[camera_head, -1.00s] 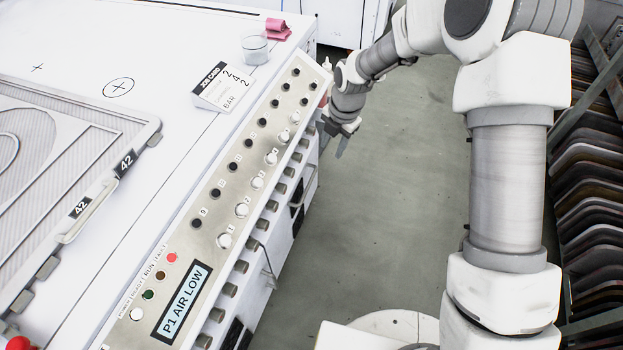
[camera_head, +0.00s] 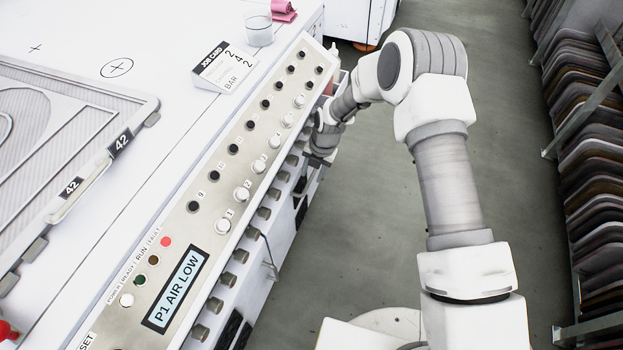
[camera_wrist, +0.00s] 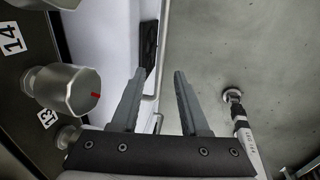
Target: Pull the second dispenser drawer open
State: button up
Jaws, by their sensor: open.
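My gripper (camera_head: 312,172) hangs beside the cabinet's front (camera_head: 262,285), below the knob panel, partly hidden by my wrist. In the wrist view its two grey fingers (camera_wrist: 158,88) are open with nothing held. A thin metal bar handle (camera_wrist: 163,45) runs lengthwise in the wrist view, between the fingers in the picture; I see no contact. A dark slot (camera_wrist: 149,42) lies beside it on the white front. Another bar handle (camera_head: 272,262) shows nearer in the head view. Which drawer is the second cannot be read from here.
Metal knobs (camera_wrist: 75,90) numbered 13 and 14 stick out close left of the fingers. The sloped panel (camera_head: 215,180) overhangs the front. A rack of screens (camera_head: 600,170) stands right; the floor (camera_head: 510,130) between is clear.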

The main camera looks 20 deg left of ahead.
jog(key=shift+a+f, duration=0.2)
jog(key=shift+f, duration=0.8)
grip_shut()
dwell(0.8)
